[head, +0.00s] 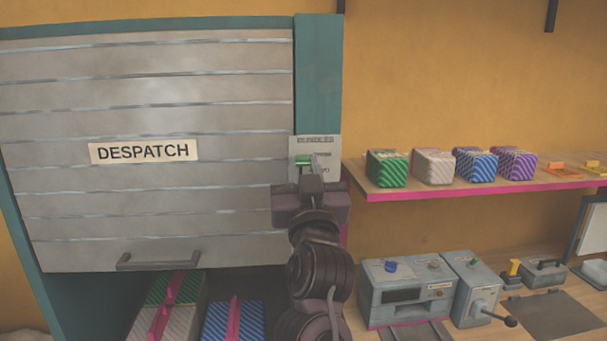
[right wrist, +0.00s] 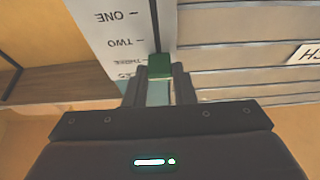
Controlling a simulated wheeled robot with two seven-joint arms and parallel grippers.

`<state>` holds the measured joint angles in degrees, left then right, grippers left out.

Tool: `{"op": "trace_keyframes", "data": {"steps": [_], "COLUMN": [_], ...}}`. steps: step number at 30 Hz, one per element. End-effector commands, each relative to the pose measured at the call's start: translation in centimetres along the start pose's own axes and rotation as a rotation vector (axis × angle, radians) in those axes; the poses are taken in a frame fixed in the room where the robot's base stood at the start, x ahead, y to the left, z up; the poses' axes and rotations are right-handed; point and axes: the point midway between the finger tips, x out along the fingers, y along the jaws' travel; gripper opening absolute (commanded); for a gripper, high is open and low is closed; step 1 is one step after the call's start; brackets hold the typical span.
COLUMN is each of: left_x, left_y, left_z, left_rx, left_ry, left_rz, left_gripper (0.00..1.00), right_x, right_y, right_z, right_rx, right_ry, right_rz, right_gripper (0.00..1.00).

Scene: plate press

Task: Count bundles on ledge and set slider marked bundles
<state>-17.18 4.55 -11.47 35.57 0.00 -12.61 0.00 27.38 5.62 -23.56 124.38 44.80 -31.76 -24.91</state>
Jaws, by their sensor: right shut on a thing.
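The slider panel (head: 329,144), headed BUNDLES, is on the teal post beside the shutter. Its green knob (head: 303,160) also shows in the right wrist view (right wrist: 159,66). My right gripper (head: 312,168) is shut on the knob. The wrist view shows ONE, TWO and THREE upside down on the panel (right wrist: 108,40); the knob appears near THREE, but its exact mark is unclear. On the pink-edged ledge (head: 450,190) stand a green bundle (head: 387,168), a pale bundle (head: 433,166), a blue bundle (head: 476,164) and a purple bundle (head: 517,163), all striped. My left gripper is not in view.
Flat orange (head: 562,169) and yellow (head: 597,168) items lie farther right on the ledge. The DESPATCH shutter (head: 200,220) is partly raised over more strapped bundles (head: 233,322). A grey machine (head: 408,290) with a lever box (head: 472,290) stands on the bench below the ledge.

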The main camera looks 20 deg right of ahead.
Motion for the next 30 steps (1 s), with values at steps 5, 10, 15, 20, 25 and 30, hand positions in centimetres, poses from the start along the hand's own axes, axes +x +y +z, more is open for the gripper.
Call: {"op": "trace_keyframes", "data": {"steps": [5,10,15,20,25,30], "left_x": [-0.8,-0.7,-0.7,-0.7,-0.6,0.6], "left_y": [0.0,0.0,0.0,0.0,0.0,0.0], "left_z": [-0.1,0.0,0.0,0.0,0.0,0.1], "left_rx": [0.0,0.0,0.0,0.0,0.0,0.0], "left_ry": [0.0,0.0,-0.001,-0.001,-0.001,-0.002], "left_rz": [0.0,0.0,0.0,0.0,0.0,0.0], "left_gripper": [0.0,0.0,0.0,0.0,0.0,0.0], "right_x": [0.4,0.3,0.3,0.3,0.1,-2.0], "right_y": [0.0,0.1,0.1,0.0,0.0,-0.1], "right_z": [-1.0,-1.1,-1.1,-0.9,-0.8,-0.5], "right_rx": [0.0,0.001,0.0,0.0,0.0,0.005], "right_ry": [0.003,0.009,0.008,0.004,0.003,0.003], "right_rz": [0.0,0.001,0.001,0.0,0.0,-0.003], "right_gripper": [0.0,0.0,0.42,0.45,0.45,0.45]}}
